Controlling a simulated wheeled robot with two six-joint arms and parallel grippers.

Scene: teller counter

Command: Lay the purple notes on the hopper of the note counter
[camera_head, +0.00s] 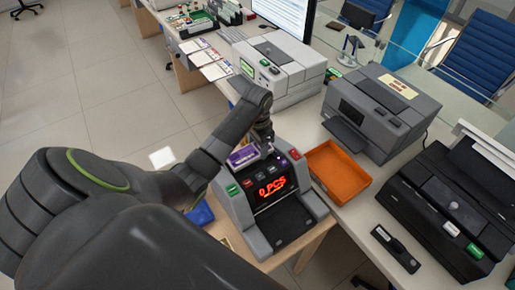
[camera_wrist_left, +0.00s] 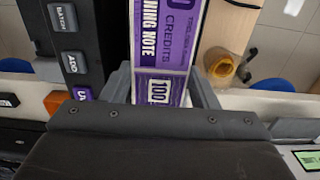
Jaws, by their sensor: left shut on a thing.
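The note counter (camera_head: 290,226) is grey and black, with a red display reading "0 PCS" and buttons on its sloped front. My left gripper (camera_head: 264,146) is at the top rear of it, pointing down. The purple notes (camera_head: 243,156) show at the counter's upper back edge, by the gripper. Whether the notes touch the hopper is hidden. My right gripper is out of view.
An orange tray (camera_head: 338,172) stands right of the counter. A grey machine (camera_head: 380,112) and a black printer (camera_head: 445,215) are farther right. A white machine (camera_head: 280,68) stands behind. A blue item (camera_head: 201,214) lies left of the counter, partly behind my arm.

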